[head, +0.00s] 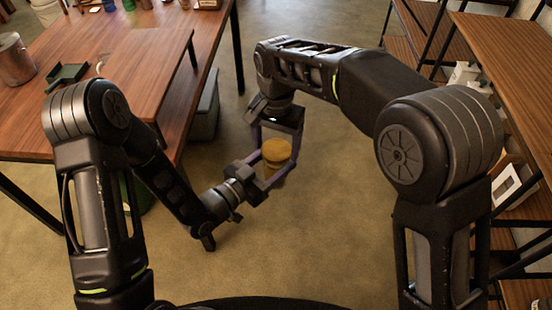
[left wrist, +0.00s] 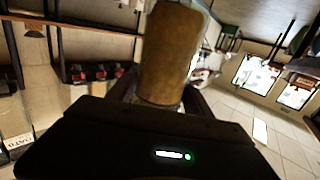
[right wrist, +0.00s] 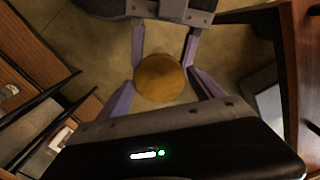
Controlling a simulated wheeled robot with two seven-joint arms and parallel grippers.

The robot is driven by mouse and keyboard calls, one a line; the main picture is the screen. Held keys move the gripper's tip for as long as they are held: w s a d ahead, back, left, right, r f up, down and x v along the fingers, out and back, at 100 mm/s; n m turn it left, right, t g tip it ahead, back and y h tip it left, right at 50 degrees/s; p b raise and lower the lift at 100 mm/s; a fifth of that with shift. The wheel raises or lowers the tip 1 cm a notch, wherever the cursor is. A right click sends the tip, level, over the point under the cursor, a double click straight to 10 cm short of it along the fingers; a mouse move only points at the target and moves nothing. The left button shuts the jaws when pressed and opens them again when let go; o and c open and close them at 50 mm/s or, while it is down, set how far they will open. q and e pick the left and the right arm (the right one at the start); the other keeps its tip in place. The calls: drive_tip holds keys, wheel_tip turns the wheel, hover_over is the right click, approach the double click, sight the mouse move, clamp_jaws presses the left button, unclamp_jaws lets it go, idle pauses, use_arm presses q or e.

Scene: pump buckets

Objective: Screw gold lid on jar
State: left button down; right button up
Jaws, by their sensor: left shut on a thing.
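The gold lid (head: 276,150) is a round disc on top of the jar (head: 275,167), near the middle of the head view. My left gripper (head: 268,176) is shut on the jar from the lower left. The jar's brownish side fills the upper middle of the left wrist view (left wrist: 172,52). My right gripper (head: 277,150) comes down from above, with its purple fingers on either side of the lid. In the right wrist view the lid (right wrist: 160,77) lies between the fingertips. I cannot tell whether they press on it, or whether the lid is threaded or merely resting.
A wooden table (head: 130,75) stands at the left, with a metal pot (head: 14,60) and a green dustpan-like tray (head: 66,75) on it. A grey bin (head: 205,112) stands on the floor beside it. Wooden shelves (head: 500,45) line the right. The floor around the grippers is clear.

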drive_tip(key=shift+o, duration=1)
drive_tip(key=shift+r, duration=0.15)
drive_tip(key=shift+r, duration=2.15)
drive_tip(key=shift+c, duration=0.4)
